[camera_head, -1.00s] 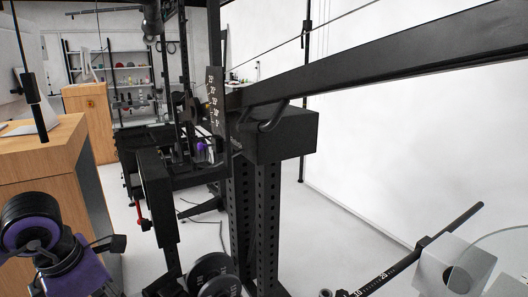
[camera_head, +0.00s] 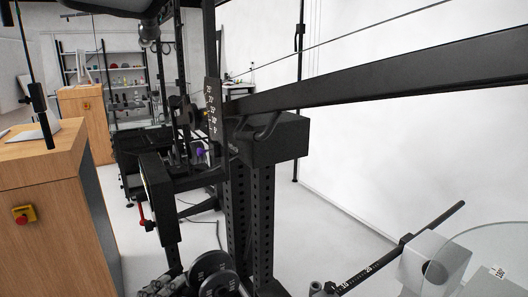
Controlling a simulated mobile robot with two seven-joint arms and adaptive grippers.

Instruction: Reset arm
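A long black arm (camera_head: 390,85) runs from the middle of the view to the upper right edge. Its left end meets a black block (camera_head: 262,140) on top of a perforated black post (camera_head: 262,215). A plate with white degree marks (camera_head: 212,105) stands at that end. Neither my left nor my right gripper is in view.
A wooden cabinet (camera_head: 60,215) with a red button on a yellow box (camera_head: 24,214) stands at the left. Round black weights (camera_head: 214,272) lie low at the centre. A scaled bar (camera_head: 380,262) and a grey bracket (camera_head: 435,260) are at lower right. Open floor (camera_head: 325,225) lies between.

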